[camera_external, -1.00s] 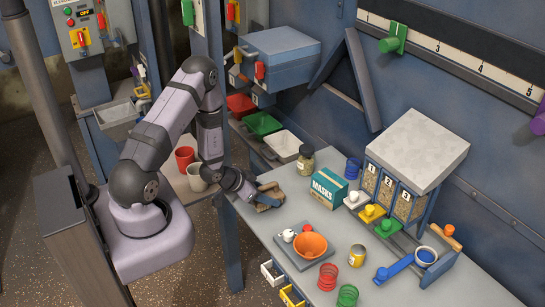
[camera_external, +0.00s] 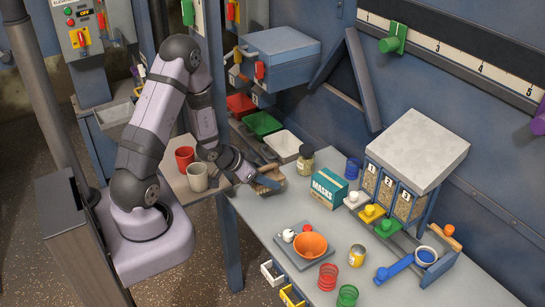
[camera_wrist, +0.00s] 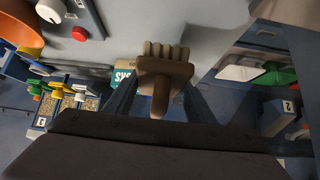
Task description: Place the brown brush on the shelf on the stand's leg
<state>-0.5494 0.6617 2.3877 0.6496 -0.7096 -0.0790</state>
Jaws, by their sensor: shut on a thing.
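My gripper (camera_external: 262,183) is shut on the brown brush (camera_external: 272,179) above the left end of the grey workbench. In the wrist view the brush (camera_wrist: 165,67) sits between my two fingers, its ribbed end pointing away from me. A flat shelf board (camera_external: 178,194) beside the bench carries a red cup (camera_external: 184,158) and a pale grey cup (camera_external: 197,178); it lies left of my gripper. I cannot tell for certain whether this board is the shelf the task names. A blue leg (camera_external: 230,240) stands under the bench's left end.
Behind my gripper are green (camera_external: 262,124) and white (camera_external: 282,145) bins and a jar (camera_external: 306,160). A teal masks box (camera_external: 328,188) stands to the right. An orange bowl (camera_external: 310,245) is nearer the front. The bench between bowl and brush is clear.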

